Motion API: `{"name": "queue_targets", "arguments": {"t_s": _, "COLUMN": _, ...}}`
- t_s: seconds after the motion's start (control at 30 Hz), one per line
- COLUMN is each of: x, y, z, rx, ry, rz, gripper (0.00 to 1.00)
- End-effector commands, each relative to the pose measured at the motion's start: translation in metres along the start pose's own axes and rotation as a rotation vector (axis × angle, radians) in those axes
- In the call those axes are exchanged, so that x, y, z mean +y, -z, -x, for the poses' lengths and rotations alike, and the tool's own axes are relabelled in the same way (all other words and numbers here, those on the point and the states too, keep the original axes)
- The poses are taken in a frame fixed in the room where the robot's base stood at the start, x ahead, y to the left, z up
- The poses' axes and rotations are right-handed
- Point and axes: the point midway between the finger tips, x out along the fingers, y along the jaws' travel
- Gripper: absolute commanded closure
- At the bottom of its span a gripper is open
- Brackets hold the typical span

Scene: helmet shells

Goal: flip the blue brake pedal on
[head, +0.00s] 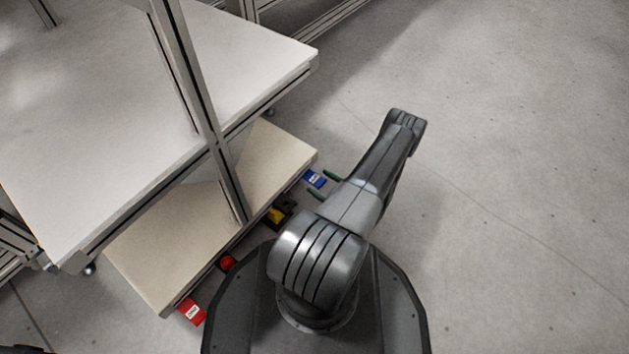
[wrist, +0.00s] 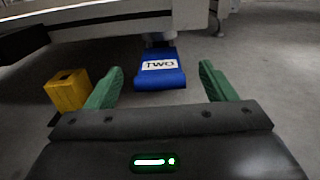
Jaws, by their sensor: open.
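The blue brake pedal (head: 314,179) sticks out from the lower edge of the workbench in the head view. In the wrist view the blue pedal (wrist: 160,70) carries a white label reading "TWO" and slopes down toward me. My gripper (head: 324,185) is open, its two green fingers pointing at the pedal. In the wrist view my gripper (wrist: 156,85) has one finger on each side of the pedal in the picture, with clear gaps. The pedal appears to lie ahead of the fingertips, and I see no contact. The pedal's rear mount is partly hidden under the bench.
A red pedal (head: 192,311) sits at the bench's near corner. A red button (head: 227,263) and a yellow-and-black part (head: 277,214) lie along the same edge; a yellow block (wrist: 67,90) shows left of my gripper. Open floor (head: 500,180) lies right.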

Motion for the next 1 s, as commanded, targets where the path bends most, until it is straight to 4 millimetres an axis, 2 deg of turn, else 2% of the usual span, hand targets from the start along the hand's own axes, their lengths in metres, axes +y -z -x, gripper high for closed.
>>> {"name": "queue_targets", "arguments": {"t_s": 0.1, "x": 0.001, "y": 0.002, "z": -0.018, "rx": 0.001, "ry": -0.003, "rz": 0.000, "gripper": 0.23}}
{"name": "queue_targets", "arguments": {"t_s": 0.23, "x": 0.000, "y": 0.001, "z": -0.029, "rx": 0.001, "ry": -0.001, "rz": 0.000, "gripper": 0.23}}
{"name": "queue_targets", "arguments": {"t_s": 0.6, "x": 0.000, "y": 0.000, "z": -0.035, "rx": 0.000, "ry": 0.001, "rz": 0.000, "gripper": 0.23}}
{"name": "queue_targets", "arguments": {"t_s": 0.67, "x": 0.000, "y": 0.000, "z": -0.035, "rx": 0.000, "ry": 0.000, "rz": 0.000, "gripper": 0.33}}
{"name": "queue_targets", "arguments": {"t_s": 0.9, "x": 0.000, "y": 0.000, "z": -0.035, "rx": 0.000, "ry": 0.000, "rz": 0.000, "gripper": 0.80}}
{"name": "queue_targets", "arguments": {"t_s": 0.93, "x": 0.000, "y": 0.000, "z": -0.035, "rx": 0.000, "ry": 0.000, "rz": 0.000, "gripper": 0.83}}
{"name": "queue_targets", "arguments": {"t_s": 1.0, "x": 0.000, "y": 0.001, "z": -0.035, "rx": -0.005, "ry": 0.000, "rz": -0.001, "gripper": 0.84}}
